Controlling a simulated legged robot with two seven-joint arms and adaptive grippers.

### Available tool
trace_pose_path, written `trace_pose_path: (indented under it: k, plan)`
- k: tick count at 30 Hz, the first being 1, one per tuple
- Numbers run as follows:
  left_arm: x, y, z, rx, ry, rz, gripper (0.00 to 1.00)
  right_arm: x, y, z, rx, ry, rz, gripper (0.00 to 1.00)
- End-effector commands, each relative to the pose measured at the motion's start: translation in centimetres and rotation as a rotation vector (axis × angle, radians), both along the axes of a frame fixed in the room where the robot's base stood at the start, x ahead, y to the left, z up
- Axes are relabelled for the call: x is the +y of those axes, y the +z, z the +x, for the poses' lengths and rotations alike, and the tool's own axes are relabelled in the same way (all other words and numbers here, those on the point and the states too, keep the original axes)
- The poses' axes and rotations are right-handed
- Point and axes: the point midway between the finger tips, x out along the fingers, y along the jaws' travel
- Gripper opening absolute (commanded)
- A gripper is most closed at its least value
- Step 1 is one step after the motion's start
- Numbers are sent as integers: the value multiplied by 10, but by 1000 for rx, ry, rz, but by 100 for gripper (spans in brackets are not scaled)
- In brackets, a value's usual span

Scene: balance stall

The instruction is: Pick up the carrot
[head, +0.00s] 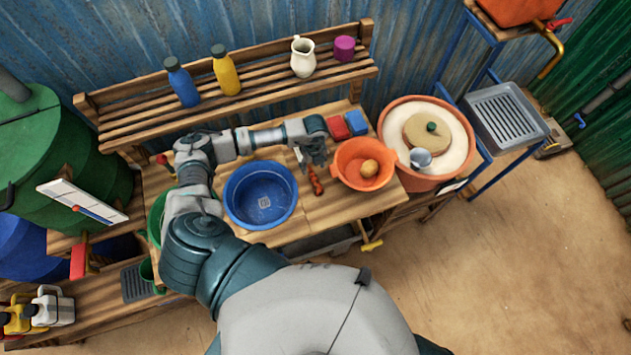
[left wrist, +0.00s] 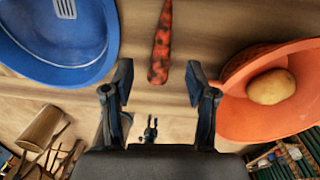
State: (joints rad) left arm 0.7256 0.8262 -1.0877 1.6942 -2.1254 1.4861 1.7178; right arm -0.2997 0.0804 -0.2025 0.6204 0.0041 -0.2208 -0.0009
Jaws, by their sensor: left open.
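The carrot (head: 315,181) is orange-red with dark patches and lies on the wooden bench between the blue bowl and the orange bowl. In the left wrist view the carrot (left wrist: 161,45) points away from my gripper, with its wider end nearer. My left gripper (head: 312,155) is just behind the carrot in the head view.
The blue bowl (head: 260,195) is left of the carrot. The orange bowl (head: 362,151), holding a potato (head: 369,168), is close on the right. A red block (head: 338,127) and a blue block (head: 356,122) sit behind. Bottles and a jug (head: 303,57) stand on the rack.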

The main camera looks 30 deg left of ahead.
Motion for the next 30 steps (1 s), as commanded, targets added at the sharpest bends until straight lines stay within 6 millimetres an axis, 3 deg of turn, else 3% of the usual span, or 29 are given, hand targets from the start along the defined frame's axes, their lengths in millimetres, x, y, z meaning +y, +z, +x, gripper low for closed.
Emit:
trace_pose_path:
  k: [3, 11, 18, 26, 27, 30]
  plan:
    - [-2, -18, -2, 1, 0, -1, 57, -1, 3, 1, -1, 3, -2, 40]
    - [-2, -40, -4, 1, -1, -1, 57, 0, 9, 0, 0, 1, -2, 40]
    - [-4, -76, -5, 1, 0, -1, 57, 0, 15, -1, 1, 0, -1, 40]
    - [-4, -81, -6, -1, -1, -2, 57, 0, 15, 0, 0, 0, -1, 40]
    - [-4, -81, -6, -1, -1, -2, 55, 1, 15, 0, 0, 0, 0, 40]
    - [-5, -81, -6, -2, -1, -1, 30, 1, 15, 0, -1, -1, 0, 40]
